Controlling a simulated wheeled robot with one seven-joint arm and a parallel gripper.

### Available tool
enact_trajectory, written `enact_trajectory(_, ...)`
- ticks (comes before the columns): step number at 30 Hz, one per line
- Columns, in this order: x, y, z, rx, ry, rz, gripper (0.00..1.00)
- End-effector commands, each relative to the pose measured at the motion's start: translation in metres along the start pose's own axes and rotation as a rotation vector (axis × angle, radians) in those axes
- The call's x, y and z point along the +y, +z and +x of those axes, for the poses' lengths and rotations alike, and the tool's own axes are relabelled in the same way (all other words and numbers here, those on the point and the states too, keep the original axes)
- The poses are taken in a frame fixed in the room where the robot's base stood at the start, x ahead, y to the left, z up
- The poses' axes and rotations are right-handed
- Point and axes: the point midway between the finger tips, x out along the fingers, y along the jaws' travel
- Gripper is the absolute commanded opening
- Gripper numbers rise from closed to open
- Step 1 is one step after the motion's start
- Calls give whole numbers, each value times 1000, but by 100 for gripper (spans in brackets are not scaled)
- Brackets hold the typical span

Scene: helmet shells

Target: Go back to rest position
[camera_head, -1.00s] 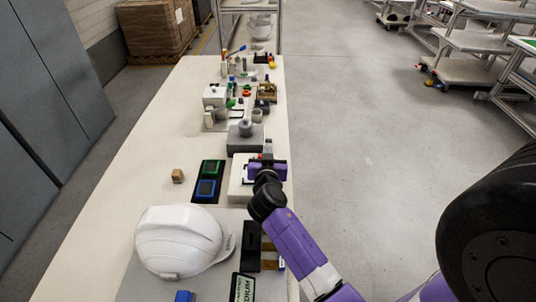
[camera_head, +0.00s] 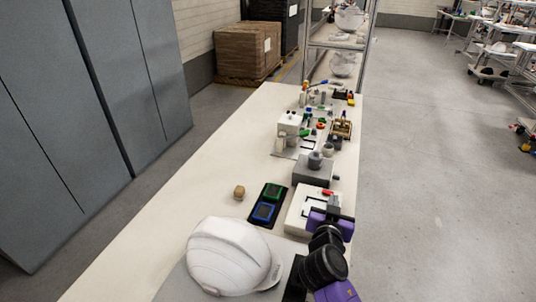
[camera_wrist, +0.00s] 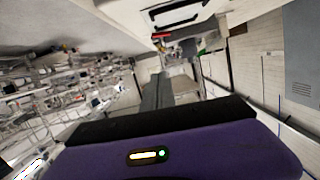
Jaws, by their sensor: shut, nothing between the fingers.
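My gripper (camera_head: 333,203) is at the right edge of the long white table (camera_head: 215,166), beside a white box with a black outline (camera_head: 303,207). In the wrist view my gripper's fingers (camera_wrist: 158,88) are together with nothing between them. That box shows upside down at the top of the wrist view (camera_wrist: 170,17). I cannot tell from these views whether my gripper touches it.
A white helmet shell (camera_head: 230,257) sits at the near end of the table. A black tray with green and blue pads (camera_head: 267,204), a small brown block (camera_head: 239,192) and a grey box (camera_head: 313,169) stand beyond. Grey cabinets (camera_head: 90,90) are left; floor is open right.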

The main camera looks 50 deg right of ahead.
Motion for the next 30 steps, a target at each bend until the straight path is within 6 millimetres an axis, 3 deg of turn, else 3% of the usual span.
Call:
enact_trajectory(8, -2, -1, 0, 5, -8, -30, 0)
enact_trajectory(14, -38, -19, -9, 62, -172, -128, 0)
enact_trajectory(22, -77, 3, -92, 116, -494, -230, 0)
enact_trajectory(26, -82, 16, -147, 139, -636, -252, 0)
enact_trajectory(30, -73, 24, -212, 162, -777, -259, 0)
